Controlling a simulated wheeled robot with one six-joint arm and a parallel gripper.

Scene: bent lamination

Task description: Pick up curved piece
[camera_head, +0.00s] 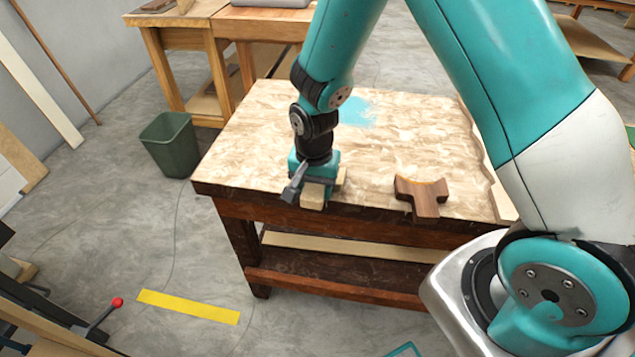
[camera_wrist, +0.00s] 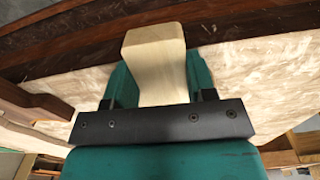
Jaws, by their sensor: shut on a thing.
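My gripper (camera_head: 314,182) is low over the front edge of the worktable (camera_head: 258,125), left of its middle. It is shut on a pale wooden piece (camera_head: 313,197), whose end shows below the jaws. In the wrist view the pale piece (camera_wrist: 157,55) sits between the two teal fingers of my gripper (camera_wrist: 155,85). Its visible end is wide and narrows toward the jaws. The rest is hidden by the gripper, so I cannot tell its full curve or whether it touches the table.
A dark wooden block with a hollowed curved top and a stem (camera_head: 421,195) lies on the table to the right of my gripper. A blue paint patch (camera_head: 356,111) lies behind. A green bin (camera_head: 171,143) stands left of the table. The tabletop between is clear.

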